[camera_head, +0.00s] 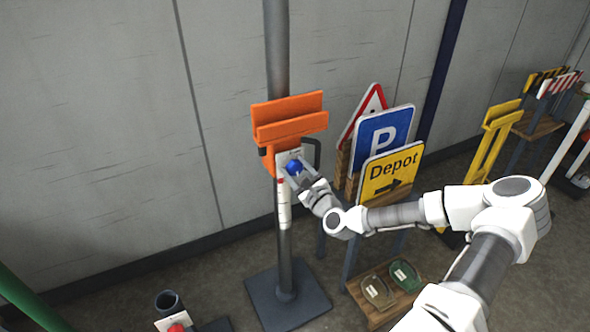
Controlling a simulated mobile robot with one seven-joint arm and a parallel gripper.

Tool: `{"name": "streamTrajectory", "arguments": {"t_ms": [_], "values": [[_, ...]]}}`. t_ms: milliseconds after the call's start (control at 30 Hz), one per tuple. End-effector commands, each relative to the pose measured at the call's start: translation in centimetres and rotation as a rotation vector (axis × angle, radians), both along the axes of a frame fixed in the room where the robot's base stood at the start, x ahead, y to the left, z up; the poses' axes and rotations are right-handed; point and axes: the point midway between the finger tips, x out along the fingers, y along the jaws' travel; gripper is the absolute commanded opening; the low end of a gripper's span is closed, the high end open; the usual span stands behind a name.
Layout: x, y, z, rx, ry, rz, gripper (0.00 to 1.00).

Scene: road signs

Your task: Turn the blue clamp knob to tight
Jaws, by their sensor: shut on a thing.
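The blue clamp knob (293,167) sits on a pale plate on the front of the orange sign clamp (289,121), which is fixed to a grey upright post (278,60). My gripper (297,172) is at the knob, its fingers around it and shut on it. The fingers hide part of the knob. Any marking that tells how far the knob is turned is too small to read.
Signs stand right of the post: a red-edged triangle (366,111), a blue P sign (381,141) and a yellow Depot sign (391,173). A low shelf (375,317) holds two flat items. A yellow stand (490,150) is farther right. A concrete wall is behind.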

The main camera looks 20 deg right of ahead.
Motion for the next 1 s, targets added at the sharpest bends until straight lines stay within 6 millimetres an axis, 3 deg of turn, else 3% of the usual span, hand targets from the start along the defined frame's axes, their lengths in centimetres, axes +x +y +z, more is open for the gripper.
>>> {"name": "streamTrajectory", "arguments": {"t_ms": [500,1000], "values": [[-0.01,-0.23,0.05,0.412,0.01,-0.002,0.04],[0.02,-0.23,0.15,0.536,0.016,-0.001,0.04]]}}
